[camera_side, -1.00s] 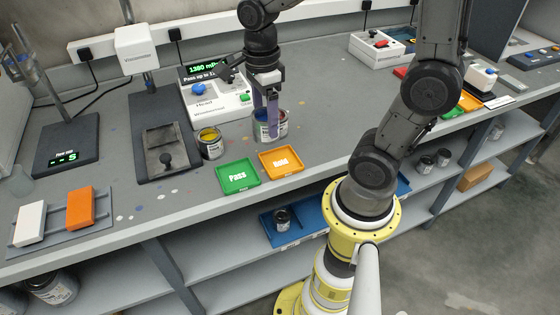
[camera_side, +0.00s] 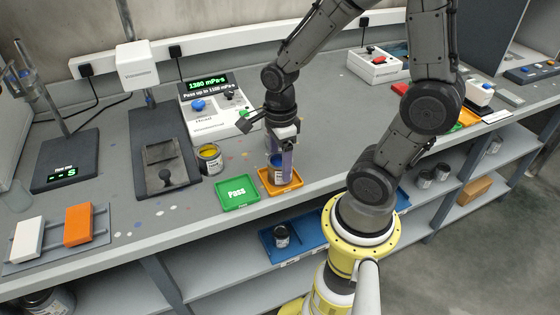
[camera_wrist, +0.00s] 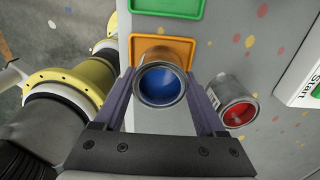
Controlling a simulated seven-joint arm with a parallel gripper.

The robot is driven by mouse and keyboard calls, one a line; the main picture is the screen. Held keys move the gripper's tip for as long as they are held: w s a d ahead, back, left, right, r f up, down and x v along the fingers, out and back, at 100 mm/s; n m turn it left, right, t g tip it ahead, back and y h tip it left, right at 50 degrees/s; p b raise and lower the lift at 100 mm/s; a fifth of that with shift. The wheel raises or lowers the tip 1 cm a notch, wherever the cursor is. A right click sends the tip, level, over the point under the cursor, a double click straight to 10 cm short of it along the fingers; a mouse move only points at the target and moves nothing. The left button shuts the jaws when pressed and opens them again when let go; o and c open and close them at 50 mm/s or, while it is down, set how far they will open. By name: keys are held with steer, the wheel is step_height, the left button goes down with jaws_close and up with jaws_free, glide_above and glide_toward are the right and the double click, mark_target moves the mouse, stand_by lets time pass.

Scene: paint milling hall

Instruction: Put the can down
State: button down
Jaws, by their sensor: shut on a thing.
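My gripper (camera_side: 281,176) is shut on a can of blue paint (camera_side: 275,161), one finger on either side. The can is upright at the orange tray (camera_side: 293,184); I cannot tell whether its base touches the tray floor. In the wrist view the blue can (camera_wrist: 161,84) sits between my fingers (camera_wrist: 160,100) and covers part of the orange tray (camera_wrist: 178,44). The green tray (camera_side: 237,190), marked Pass, lies just left of the orange one and is empty.
A can of yellow paint (camera_side: 209,158) stands behind the green tray. A can of red paint (camera_wrist: 233,100) stands close beside my gripper in the wrist view. The instrument behind (camera_side: 208,104) displays 1380 mPa·s. The bench's front edge is close to the trays.

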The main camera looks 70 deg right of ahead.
jaws_free()
steer(key=shift+f, duration=0.15)
step_height(320, 180, up, 12)
steer(key=s+a+r+n+t, duration=0.1)
steer(key=s+a+n+t, duration=0.1)
steer(key=n, duration=1.1)
steer(key=s+a+r+n+t, duration=0.2)
steer(key=n+t, duration=0.1)
steer(key=n, duration=1.1)
steer(key=shift+s+a+r+t, duration=0.15)
steer(key=shift+s+a+t, duration=0.15)
steer(key=shift+a, duration=0.1)
